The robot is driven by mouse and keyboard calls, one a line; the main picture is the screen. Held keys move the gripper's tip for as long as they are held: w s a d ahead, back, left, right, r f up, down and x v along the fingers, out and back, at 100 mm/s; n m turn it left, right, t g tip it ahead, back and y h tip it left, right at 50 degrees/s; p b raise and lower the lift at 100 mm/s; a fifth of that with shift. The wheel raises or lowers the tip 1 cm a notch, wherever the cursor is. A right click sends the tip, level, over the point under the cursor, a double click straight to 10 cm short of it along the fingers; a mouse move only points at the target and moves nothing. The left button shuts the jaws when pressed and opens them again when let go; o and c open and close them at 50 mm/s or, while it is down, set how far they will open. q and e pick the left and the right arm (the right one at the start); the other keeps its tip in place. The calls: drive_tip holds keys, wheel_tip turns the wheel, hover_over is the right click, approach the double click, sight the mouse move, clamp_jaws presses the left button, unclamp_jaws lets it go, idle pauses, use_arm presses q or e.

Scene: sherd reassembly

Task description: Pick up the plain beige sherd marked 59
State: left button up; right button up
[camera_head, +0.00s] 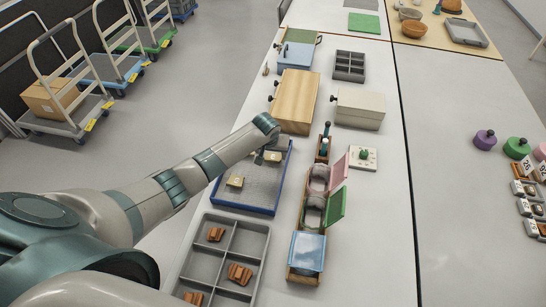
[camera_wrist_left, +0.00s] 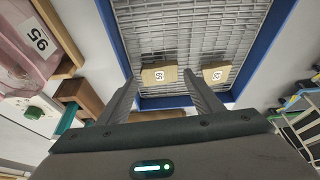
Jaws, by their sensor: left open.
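A blue-rimmed tray (camera_head: 231,209) with a grey mesh floor holds two beige sherds. One sherd (camera_wrist_left: 156,78) lies between and beyond my fingertips in the left wrist view; its white label seems to read 59, turned over. The other sherd (camera_wrist_left: 216,76) lies to its right, its label unclear. In the head view one sherd (camera_head: 235,182) lies at the tray's left and one (camera_head: 273,157) close to my gripper; their numbers are too small to read. My left gripper (camera_head: 268,156) is open and empty above the tray's far part. My right gripper is out of view.
A grey compartment tray (camera_head: 223,258) with reddish-brown sherds stands nearer. Right of the blue tray are bins with pink (camera_head: 340,170), green (camera_head: 336,206) and blue (camera_head: 308,251) lids. A wooden box (camera_head: 297,97) stands behind.

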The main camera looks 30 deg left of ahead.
sight(273, 157)
use_arm(q)
drive_tip(key=shift+x, duration=1.6)
drive_tip(key=shift+c, duration=0.4)
drive_tip(key=c, duration=0.7)
